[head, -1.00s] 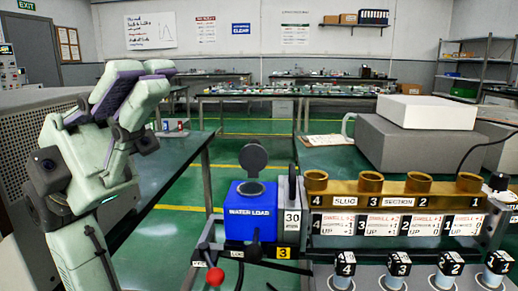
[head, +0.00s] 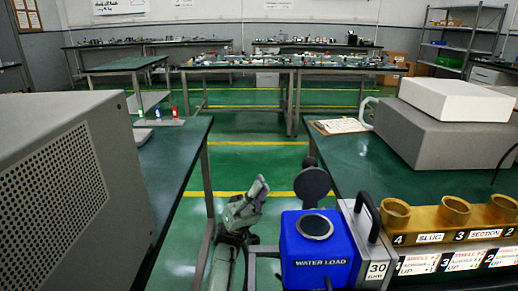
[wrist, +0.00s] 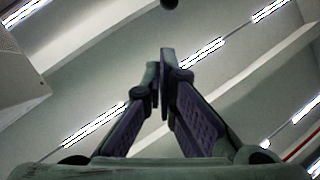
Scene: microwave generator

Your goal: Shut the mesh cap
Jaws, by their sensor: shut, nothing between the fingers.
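The mesh cap is a dark round disc (head: 312,183) standing raised at the back of the blue box marked WATER LOAD (head: 322,262). The round opening (head: 314,227) on the box top is uncovered. My gripper (head: 259,187) is just left of the cap, beyond the box's left side, with its fingers pointing up. In the wrist view my gripper's fingertips (wrist: 160,72) are close together and hold nothing. A small dark thing (wrist: 170,3) shows at the top edge there; I cannot tell what it is.
A grey case marked 30 (head: 368,240) stands against the box's right side, beside brass cups (head: 455,211). A large grey perforated cabinet (head: 75,180) is at the left. Green floor is open between the benches.

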